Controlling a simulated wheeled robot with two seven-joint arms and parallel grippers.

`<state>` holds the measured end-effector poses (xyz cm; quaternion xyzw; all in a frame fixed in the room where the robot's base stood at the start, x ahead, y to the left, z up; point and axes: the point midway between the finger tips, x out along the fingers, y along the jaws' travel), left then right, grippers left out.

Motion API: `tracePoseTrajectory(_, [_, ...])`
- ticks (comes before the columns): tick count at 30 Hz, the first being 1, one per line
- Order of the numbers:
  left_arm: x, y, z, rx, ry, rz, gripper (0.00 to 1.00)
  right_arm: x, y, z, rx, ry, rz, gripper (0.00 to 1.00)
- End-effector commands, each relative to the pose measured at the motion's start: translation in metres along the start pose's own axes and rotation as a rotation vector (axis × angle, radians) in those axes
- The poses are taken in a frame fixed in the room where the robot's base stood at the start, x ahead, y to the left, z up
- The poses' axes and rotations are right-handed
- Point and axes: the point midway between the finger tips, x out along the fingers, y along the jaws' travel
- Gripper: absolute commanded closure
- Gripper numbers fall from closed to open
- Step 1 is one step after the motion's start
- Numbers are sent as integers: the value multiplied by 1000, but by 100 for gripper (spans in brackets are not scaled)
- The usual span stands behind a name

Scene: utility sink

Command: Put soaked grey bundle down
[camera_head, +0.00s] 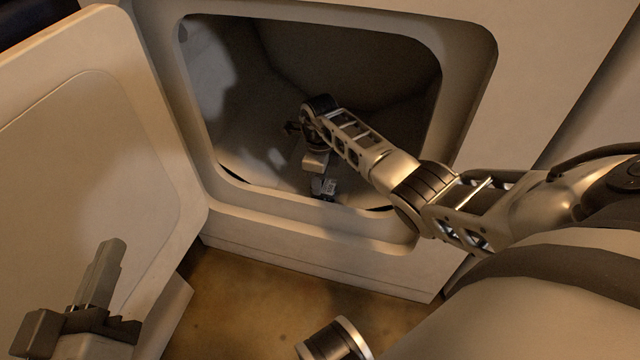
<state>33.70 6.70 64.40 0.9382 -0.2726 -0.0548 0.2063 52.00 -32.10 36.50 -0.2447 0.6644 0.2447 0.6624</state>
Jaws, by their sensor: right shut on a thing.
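My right gripper (323,188) is inside the dark opening of the cabinet-like unit (330,231), low and near the front lip, pointing down. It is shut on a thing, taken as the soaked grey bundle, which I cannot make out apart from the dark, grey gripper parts. Whether it touches the cavity floor cannot be told. My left gripper (97,278) is at the lower left, in front of the open door, with its fingers together and nothing seen between them.
The open door (95,130) stands at the left. The cavity (390,80) has a rounded frame and shadowed pale walls, with room around my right gripper. A brown floor (250,300) lies below. My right forearm passes over the opening's right lower edge.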

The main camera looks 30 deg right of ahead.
Motion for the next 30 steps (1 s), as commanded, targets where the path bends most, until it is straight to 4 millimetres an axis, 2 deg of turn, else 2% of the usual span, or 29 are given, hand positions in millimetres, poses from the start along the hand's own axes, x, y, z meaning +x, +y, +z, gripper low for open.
tracePoseTrajectory(13, [2,0,-6,29,32,9,100,2,-2,1,0,-4,-4,100])
tracePoseTrajectory(14, [2,0,-7,32,35,11,100,3,-1,0,0,-2,-2,53])
tracePoseTrajectory(15, [2,1,-7,32,35,10,100,2,-1,0,0,-2,-2,42])
tracePoseTrajectory(16, [2,1,-7,31,35,10,100,2,-1,0,0,-2,-2,37])
tracePoseTrajectory(26, [2,2,-9,24,29,12,100,-1,0,0,0,-2,-1,37])
tracePoseTrajectory(29, [1,5,-8,1,0,9,100,-14,-2,0,0,-3,-5,37])
tracePoseTrajectory(30, [-2,3,-1,-27,-37,-10,100,-21,-2,0,0,-3,-5,37])
